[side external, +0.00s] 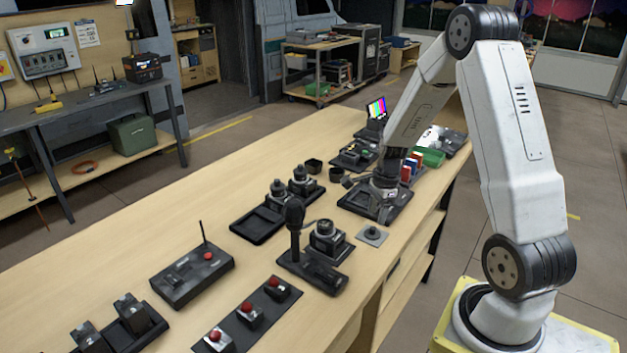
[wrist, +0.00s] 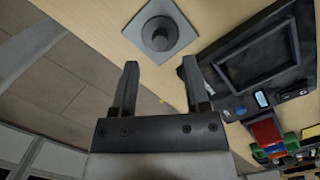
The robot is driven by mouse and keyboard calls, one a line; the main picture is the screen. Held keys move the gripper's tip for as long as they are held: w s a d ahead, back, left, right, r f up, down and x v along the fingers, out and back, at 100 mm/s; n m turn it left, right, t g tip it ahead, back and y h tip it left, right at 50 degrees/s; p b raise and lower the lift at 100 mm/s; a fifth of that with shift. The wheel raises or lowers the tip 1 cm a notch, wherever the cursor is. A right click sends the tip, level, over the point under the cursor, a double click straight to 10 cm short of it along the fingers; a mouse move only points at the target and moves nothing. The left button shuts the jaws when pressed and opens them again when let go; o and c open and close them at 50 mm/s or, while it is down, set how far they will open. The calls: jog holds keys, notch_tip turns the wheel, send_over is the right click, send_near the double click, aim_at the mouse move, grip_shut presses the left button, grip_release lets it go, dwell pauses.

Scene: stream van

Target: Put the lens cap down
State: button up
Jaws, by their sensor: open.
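A small dark round piece, which looks like the lens cap (wrist: 160,36), sits on a grey square plate (wrist: 136,29) on the table. In the side view the same dark piece (side external: 373,232) and plate (side external: 373,241) lie near the table's right edge. My gripper (side external: 383,217) is just behind the plate there. In the wrist view my gripper (wrist: 160,64) is open, with nothing between its fingers. The cap and plate lie just beyond the fingertips, roughly in line with the gap.
A black tray with a recessed panel (wrist: 258,60) lies close to my gripper's right finger in the wrist view. A camera on a dark base (side external: 325,238) stands left of the plate. Red and blue blocks (side external: 410,167) stand behind my gripper.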

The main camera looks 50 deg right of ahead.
aim_at(377, 232)
notch_tip(377, 232, up, 8)
jog(key=shift+s+d+f, duration=0.15)
jog(key=shift+s+d, duration=0.1)
jog(key=shift+d, duration=0.1)
jog(key=shift+a, duration=0.1)
dwell(0.5)
jog(key=s+a+n+t, duration=0.1)
jog(key=a+n, duration=1)
jog(key=n, duration=0.1)
jog(key=s+a+n+h, duration=0.1)
jog(key=s+a+n, duration=0.1)
jog(key=a+n, duration=1)
jog(key=shift+s+a+f+n+t, duration=0.3)
jog(key=shift+n+t, duration=0.1)
jog(key=shift+n, duration=0.1)
jog(key=shift+w, duration=0.1)
